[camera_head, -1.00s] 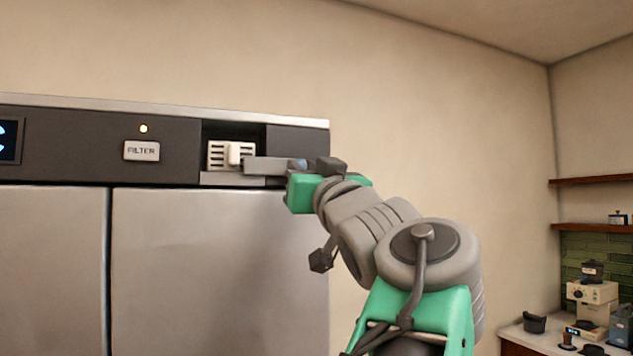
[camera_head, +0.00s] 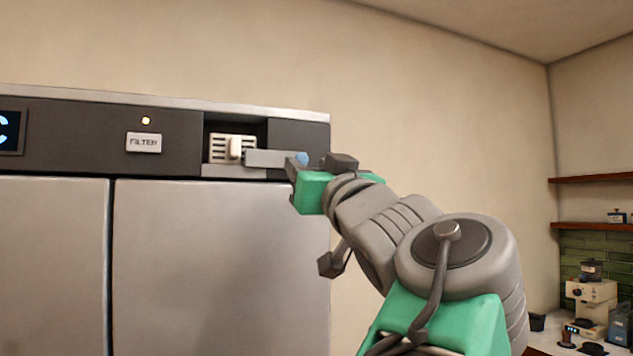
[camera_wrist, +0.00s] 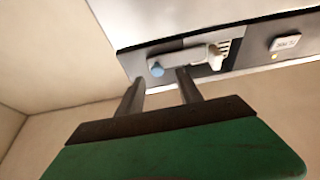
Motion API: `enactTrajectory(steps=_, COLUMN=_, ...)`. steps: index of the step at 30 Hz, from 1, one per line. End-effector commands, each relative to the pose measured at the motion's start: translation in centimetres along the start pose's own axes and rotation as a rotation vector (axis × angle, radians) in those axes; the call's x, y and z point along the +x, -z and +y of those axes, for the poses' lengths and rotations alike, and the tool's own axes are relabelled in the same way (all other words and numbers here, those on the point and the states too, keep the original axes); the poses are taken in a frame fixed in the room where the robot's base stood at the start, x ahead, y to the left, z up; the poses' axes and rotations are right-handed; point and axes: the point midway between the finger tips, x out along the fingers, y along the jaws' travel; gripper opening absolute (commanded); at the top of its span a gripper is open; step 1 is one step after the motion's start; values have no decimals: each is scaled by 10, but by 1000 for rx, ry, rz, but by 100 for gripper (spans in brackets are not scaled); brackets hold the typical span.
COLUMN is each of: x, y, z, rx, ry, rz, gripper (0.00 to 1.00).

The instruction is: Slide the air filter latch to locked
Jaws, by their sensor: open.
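The filter recess holds a white slotted filter (camera_head: 218,148) with an upright cream tab (camera_head: 235,148). A grey latch bar (camera_head: 272,158) lies across the recess's right part and has a blue round end (camera_head: 302,159). In the wrist view the blue end (camera_wrist: 157,69) and the cream tab (camera_wrist: 214,56) also show. My gripper (camera_wrist: 160,77) is open, with two dark fingers pointing at the panel on either side of the blue end. I cannot tell whether they touch it. In the head view my gripper (camera_head: 295,168) is at the bar's right end, its fingers mostly hidden.
Steel doors (camera_head: 210,260) stand below the dark panel. A counter with a coffee machine (camera_head: 592,300) is far right. The wall right of the cabinet is bare.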

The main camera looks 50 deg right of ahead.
Motion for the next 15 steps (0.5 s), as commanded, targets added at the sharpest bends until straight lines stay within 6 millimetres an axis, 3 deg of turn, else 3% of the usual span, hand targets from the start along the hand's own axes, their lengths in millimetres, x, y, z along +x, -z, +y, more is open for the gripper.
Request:
enactTrajectory(steps=6, x=-32, y=-2, z=2, rx=-3, ry=-6, rz=0, gripper=43)
enactTrajectory(steps=15, x=-42, y=-1, z=-1, rx=3, ry=2, rz=-2, gripper=43)
